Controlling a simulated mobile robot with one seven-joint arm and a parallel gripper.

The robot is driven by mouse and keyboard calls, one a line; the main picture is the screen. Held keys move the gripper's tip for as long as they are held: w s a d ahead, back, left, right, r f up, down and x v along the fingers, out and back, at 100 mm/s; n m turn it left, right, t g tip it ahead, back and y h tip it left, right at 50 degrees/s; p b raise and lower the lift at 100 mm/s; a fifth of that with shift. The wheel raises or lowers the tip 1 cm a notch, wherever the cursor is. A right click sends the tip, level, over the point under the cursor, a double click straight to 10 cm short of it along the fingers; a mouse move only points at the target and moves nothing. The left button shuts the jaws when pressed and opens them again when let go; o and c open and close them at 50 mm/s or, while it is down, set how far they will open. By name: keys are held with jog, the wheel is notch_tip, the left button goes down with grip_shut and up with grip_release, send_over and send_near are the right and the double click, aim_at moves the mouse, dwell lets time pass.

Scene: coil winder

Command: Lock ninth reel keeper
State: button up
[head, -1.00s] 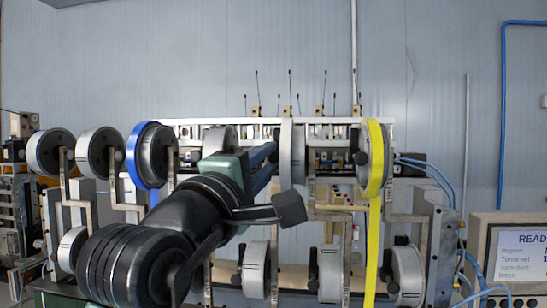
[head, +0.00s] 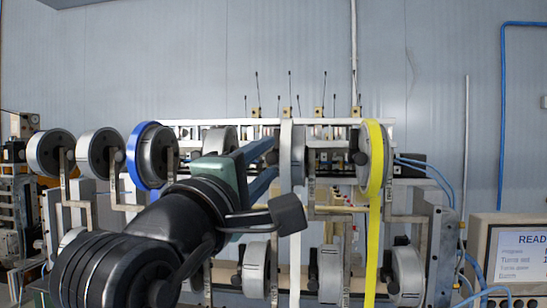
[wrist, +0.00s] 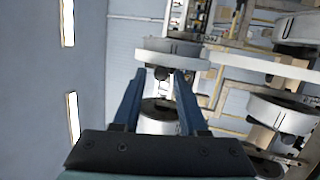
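My gripper (head: 274,160) reaches towards the left side of a grey reel with white tape (head: 292,152) in the upper row. In the wrist view the two blue fingers of my gripper (wrist: 161,76) are apart. The white-taped reel (wrist: 182,52) lies just beyond their tips. A small dark knob (wrist: 161,73), seemingly this reel's keeper, shows between the fingertips; I cannot tell whether they touch it. Another reel (wrist: 160,122) shows between the fingers further back. The frames do not show which reel counts as ninth.
A yellow-taped reel (head: 374,157) is to the right and a blue-rimmed reel (head: 146,155) to the left. Lower reels (head: 255,270) sit under the arm. Thin guide wires rise above the frame. A readout screen (head: 518,250) stands at the far right.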

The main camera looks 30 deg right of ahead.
dwell(0.5)
jog(key=s+a, duration=0.4)
jog(key=a, duration=0.1)
jog(key=shift+s+a, duration=0.3)
dwell(0.4)
jog(key=s+a+f+m+t+y+b, duration=0.2)
jog(key=s+a+m+t+y+b, duration=0.2)
jog(key=a+t+y, duration=0.2)
jog(key=s+a+f+m+t+y+b, duration=0.3)
jog(key=s+a+m+t+y+b, duration=0.1)
jog(key=y, duration=0.5)
jog(key=s+a+t, duration=0.1)
jog(key=a+t, duration=0.1)
jog(key=t, duration=0.1)
jog(key=shift+a+f+b, duration=0.3)
jog(key=shift+a+b, duration=0.05)
jog(key=shift+a, duration=0.05)
jog(key=shift+w, duration=0.1)
dwell(1.6)
